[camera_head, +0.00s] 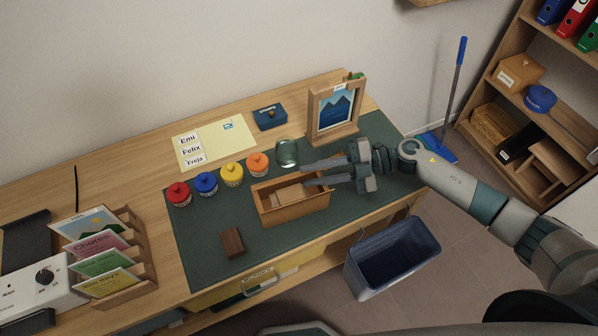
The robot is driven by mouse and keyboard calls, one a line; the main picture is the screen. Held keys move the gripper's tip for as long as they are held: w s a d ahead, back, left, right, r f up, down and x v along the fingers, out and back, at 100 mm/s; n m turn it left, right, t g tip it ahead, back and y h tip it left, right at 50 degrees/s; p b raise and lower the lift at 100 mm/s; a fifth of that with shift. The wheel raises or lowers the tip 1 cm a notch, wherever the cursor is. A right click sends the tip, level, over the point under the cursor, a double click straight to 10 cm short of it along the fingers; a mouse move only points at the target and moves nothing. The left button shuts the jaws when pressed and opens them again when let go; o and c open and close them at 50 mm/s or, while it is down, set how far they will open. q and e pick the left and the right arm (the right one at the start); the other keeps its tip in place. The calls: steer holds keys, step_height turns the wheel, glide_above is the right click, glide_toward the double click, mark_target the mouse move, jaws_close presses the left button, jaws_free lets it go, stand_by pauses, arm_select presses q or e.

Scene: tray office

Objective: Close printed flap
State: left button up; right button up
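The printed panel (335,112), showing a blue mountain picture, is in an upright wooden frame (313,126) at the back right of the green mat. I take this panel to be the printed flap; I cannot tell how far it stands open. My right gripper (308,176) reaches in from the right, in front of the frame and apart from it. Its two fingers are spread with nothing seen between them, above the far right part of an open wooden box (297,216). My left gripper is out of view.
A glass jar (286,153) stands just behind the fingers. Several colored paint pots (232,175) line the left. A brown block (232,243) lies on the green mat (200,258). A blue bin (392,260) stands below the desk's front edge.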

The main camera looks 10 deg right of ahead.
mark_target(287, 178)
steer(key=shift+p+x, duration=0.5)
steer(key=shift+x, duration=1.55)
jaws_close()
